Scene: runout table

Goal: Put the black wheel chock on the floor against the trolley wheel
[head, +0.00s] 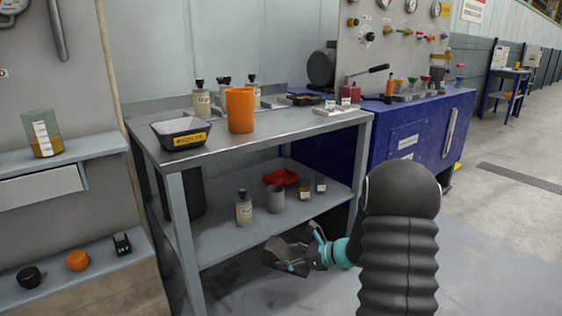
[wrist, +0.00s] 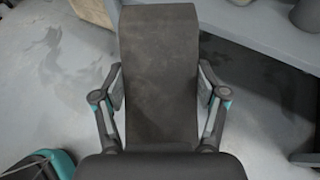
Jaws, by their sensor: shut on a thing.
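The black wheel chock (head: 281,257) is a dark wedge-like block held in front of the lower shelf of the grey table, low near the floor. My gripper (head: 306,252) is shut on it, coming in from the right. In the wrist view, the chock (wrist: 158,70) fills the middle, with the fingers of my gripper (wrist: 159,92) on its left and right sides. The chock's far end points away from the palm. Its gap to the floor cannot be judged. I cannot make out a trolley wheel in either view.
The grey table (head: 290,137) carries an orange cup (head: 240,110), a black tray (head: 180,132) and bottles. A blue cabinet (head: 425,130) stands behind. Floor at right is clear.

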